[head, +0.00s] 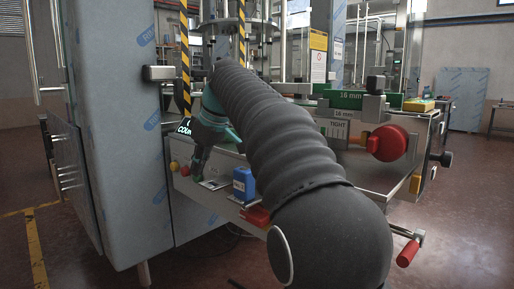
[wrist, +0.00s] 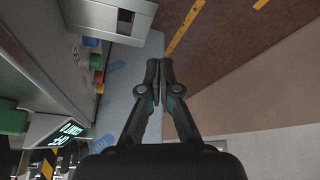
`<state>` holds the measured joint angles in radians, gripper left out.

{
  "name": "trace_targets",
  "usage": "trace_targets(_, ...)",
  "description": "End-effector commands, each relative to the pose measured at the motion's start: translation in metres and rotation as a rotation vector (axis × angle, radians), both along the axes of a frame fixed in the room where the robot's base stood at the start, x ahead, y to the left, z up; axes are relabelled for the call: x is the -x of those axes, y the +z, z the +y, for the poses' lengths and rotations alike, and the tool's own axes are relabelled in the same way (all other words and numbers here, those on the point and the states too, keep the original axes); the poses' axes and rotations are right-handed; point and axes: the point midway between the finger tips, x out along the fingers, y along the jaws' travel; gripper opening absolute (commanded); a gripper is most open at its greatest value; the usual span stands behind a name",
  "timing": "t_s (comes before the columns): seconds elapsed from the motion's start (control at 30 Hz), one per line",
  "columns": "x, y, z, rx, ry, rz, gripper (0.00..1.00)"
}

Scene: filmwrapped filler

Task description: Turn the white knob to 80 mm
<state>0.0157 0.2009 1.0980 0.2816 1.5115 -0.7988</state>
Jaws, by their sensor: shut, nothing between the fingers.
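I cannot make out a white knob for certain in either view; my arm hides part of the machine front in the head view. In the head view my gripper (head: 197,176) hangs by the left end of the front panel, near a red button (head: 185,171) and a yellow button (head: 174,166).
A large red knob (head: 388,143) stands at the right. A blue box (head: 243,184) and a red handle (head: 255,216) are along the front edge; another red handle (head: 408,252) sticks out lower right. A film-covered steel cabinet (head: 120,130) stands left. A lit counter display (wrist: 66,133) shows in the wrist view.

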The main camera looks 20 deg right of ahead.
Motion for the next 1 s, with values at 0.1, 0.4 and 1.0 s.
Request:
trace_targets(0.1,0.006,-0.044,0.028,0.19,0.037,0.092,0.0)
trace_targets(0.4,0.017,-0.088,0.038,0.726,-0.04,0.16,0.0)
trace_targets(1.0,0.018,0.016,-0.007,1.509,-0.64,-0.26,0.0)
